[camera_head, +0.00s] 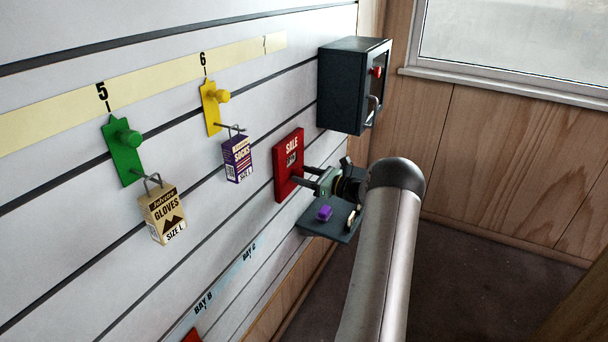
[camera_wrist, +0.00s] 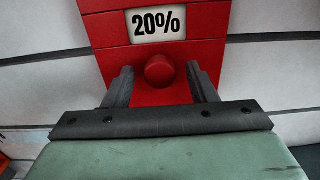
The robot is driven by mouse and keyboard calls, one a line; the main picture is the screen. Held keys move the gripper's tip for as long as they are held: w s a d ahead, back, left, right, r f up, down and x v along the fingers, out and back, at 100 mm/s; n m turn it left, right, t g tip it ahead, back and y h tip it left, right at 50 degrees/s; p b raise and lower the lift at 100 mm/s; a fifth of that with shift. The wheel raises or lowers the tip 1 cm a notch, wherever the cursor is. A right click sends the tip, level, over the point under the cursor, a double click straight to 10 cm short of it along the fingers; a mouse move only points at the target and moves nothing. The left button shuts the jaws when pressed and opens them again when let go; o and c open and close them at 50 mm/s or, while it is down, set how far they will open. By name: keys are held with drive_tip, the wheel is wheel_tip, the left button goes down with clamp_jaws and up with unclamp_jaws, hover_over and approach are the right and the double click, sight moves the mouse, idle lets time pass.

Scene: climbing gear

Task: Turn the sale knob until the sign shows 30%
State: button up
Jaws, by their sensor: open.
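The red sale sign (camera_head: 287,167) is mounted on the slatted wall, with "SALE" printed near its top. In the wrist view, its window (camera_wrist: 157,24) reads 20%. The round red sale knob (camera_wrist: 159,70) sits below the window. My gripper (camera_wrist: 161,78) is open, with one finger on each side of the knob; a gap shows on both sides, and I cannot tell how deep the fingers reach. In the head view my gripper (camera_head: 304,175) is in front of the sign's lower part, and the knob is not distinguishable there.
A dark box (camera_head: 346,85) with a red button is on the wall, right of the sign. A small dark shelf (camera_head: 318,222) below my gripper holds a purple item (camera_head: 324,212). Gloves (camera_head: 163,214) and socks (camera_head: 237,158) hang on hooks to the left.

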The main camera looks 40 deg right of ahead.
drive_tip(key=shift+w+a, duration=0.1)
drive_tip(key=shift+w, duration=0.15)
drive_tip(key=c, duration=1)
drive_tip(key=shift+o, duration=0.2)
